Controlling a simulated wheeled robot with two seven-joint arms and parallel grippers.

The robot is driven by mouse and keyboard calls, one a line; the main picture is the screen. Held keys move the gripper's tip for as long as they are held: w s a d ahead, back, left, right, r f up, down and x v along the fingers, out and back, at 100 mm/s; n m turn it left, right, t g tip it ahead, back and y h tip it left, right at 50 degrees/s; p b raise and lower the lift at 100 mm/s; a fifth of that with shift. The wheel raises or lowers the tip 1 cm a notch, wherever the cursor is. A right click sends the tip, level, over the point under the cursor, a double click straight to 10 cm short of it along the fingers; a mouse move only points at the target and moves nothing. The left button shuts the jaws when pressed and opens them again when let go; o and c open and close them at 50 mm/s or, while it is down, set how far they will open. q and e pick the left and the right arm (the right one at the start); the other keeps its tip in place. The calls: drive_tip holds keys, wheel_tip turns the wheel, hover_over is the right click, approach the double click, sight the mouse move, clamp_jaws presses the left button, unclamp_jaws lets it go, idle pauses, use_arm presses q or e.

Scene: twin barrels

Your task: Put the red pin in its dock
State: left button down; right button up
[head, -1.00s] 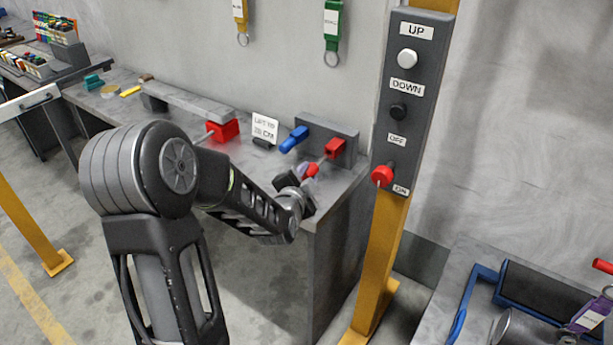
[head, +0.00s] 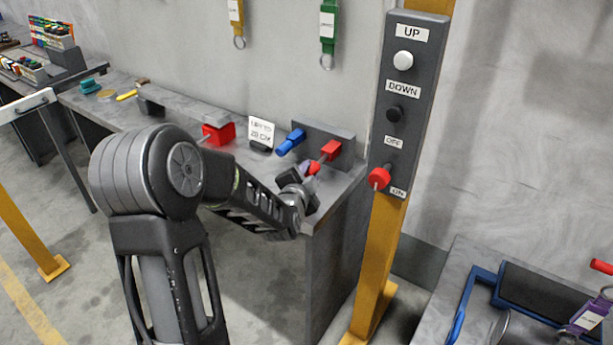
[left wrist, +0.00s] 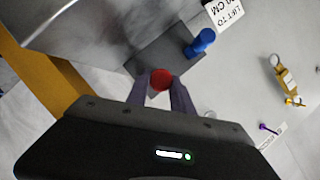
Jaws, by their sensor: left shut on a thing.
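My left gripper (head: 312,181) is shut on the red pin (head: 314,167), whose red end shows between the fingers. In the left wrist view the fingers (left wrist: 163,90) close on the pin's round red end (left wrist: 162,79). A short grey shaft runs from the pin toward the red dock block (head: 331,150) on a grey backplate (head: 344,137). I cannot tell whether the shaft's tip is inside the block. A blue pin (head: 290,142) sticks out of the same backplate, left of the red block. My right gripper is not in view.
A switch panel (head: 408,105) on a yellow post (head: 380,255) stands close to the right. Keys (head: 328,30) hang on the wall.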

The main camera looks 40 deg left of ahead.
sight(317, 167)
use_arm(q)
drive_tip(key=shift+w, duration=2.3)
drive_tip(key=c, duration=1)
unclamp_jaws()
drive_tip(key=shift+c, duration=0.2)
drive_tip(key=shift+s, duration=0.1)
drive_tip(key=b+v, duration=0.1)
drive_tip(key=v, duration=0.6)
drive_tip(key=shift+s, duration=0.3)
drive_tip(key=shift+d+r, duration=0.1)
drive_tip(key=shift+d, duration=0.05)
